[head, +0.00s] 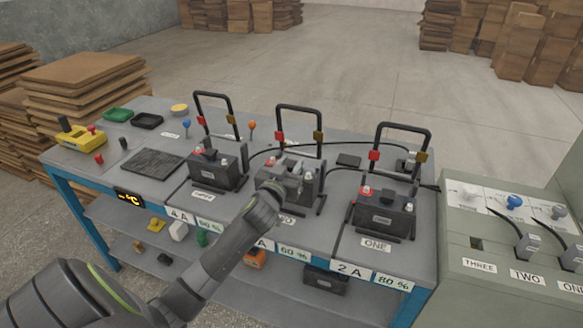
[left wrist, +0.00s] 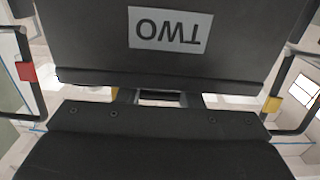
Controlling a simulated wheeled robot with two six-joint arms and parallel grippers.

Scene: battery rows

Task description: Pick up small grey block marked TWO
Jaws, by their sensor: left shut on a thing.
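A dark grey block with a white label TWO (left wrist: 171,65) fills the upper part of the left wrist view; the lettering appears upside down there. My left gripper (left wrist: 160,97) is shut on this block, with its fingertips mostly hidden behind it. In the head view my left gripper (head: 287,181) is at the middle battery on the bench, between the posts of its black handle (head: 298,107). The gripper and arm hide much of that battery and the plate in front of it. I cannot tell whether the block touches the battery. My right gripper is not in view.
Batteries with tall handles stand on either side, the left one (head: 218,168) and the one behind plate ONE (head: 382,215). Black cables (head: 330,144) run behind them. A grey-green cabinet (head: 465,240) with plugs stands at the right. A dark mat (head: 152,163) lies at the left.

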